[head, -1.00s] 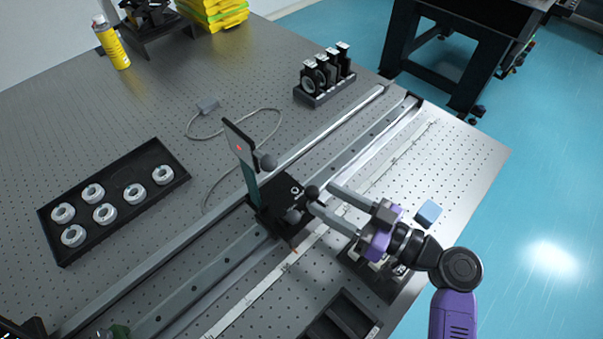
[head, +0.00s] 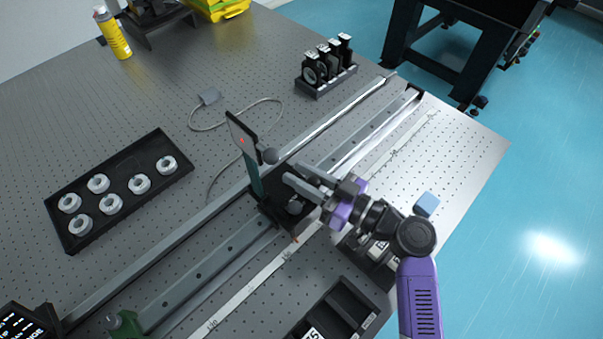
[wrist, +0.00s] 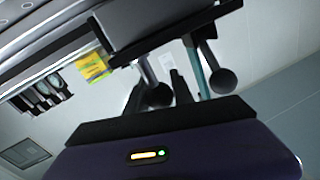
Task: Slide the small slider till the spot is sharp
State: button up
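The small slider is a black carriage (head: 275,213) on the rail (head: 215,262), with round black knobs and an upright screen (head: 243,140). A small red spot shows on the screen; its sharpness is too small to judge. My gripper (head: 291,172) reaches over the carriage from the right, fingers just right of the screen post. One knob (head: 295,207) shows below the fingers. In the wrist view, a dark knob (wrist: 158,95) lies at the fingers and another knob (wrist: 222,80) stands to their right. Whether the fingers press on the knob is hidden.
A scale strip (head: 262,278) runs beside the rail. A tray of ring mounts (head: 120,190) lies left, a rack of optics (head: 326,66) at the back. A black box (head: 335,315) and a blue block (head: 427,204) lie near my arm. A cable (head: 245,125) lies behind the screen.

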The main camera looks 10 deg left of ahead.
grip_shut()
dwell(1.1)
